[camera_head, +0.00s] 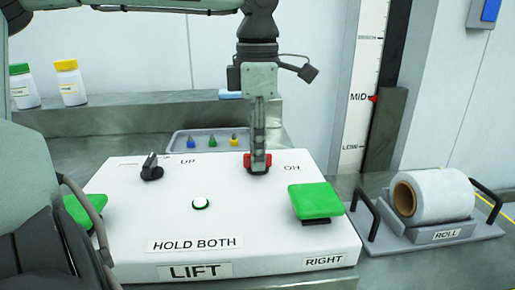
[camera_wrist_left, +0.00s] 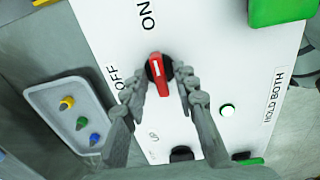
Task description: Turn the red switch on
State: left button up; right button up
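The red switch (camera_head: 248,161) is on the top of a white control box (camera_head: 150,215). My left gripper (camera_head: 259,165) points down over it from above and hides part of it in the head view. In the left wrist view the red switch (camera_wrist_left: 158,72), with a white line on its handle, lies between the two fingers of my left gripper (camera_wrist_left: 161,85). The fingers stand apart on either side of it; a narrow gap shows on both sides. The OFF label (camera_wrist_left: 115,77) is beside the left finger and the ON label (camera_wrist_left: 147,14) is above the switch. My right gripper is out of view.
The box also bears a black knob (camera_head: 152,168), a white button (camera_head: 201,202) and green pads at left (camera_head: 80,211) and right (camera_head: 314,200). A tray of small coloured parts (camera_head: 181,143) lies behind. A white roll (camera_head: 440,194) stands at the right.

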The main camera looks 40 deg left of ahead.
pick_arm(q)
notch_tip(320, 180, up, 12)
dwell(0.7)
dwell(0.5)
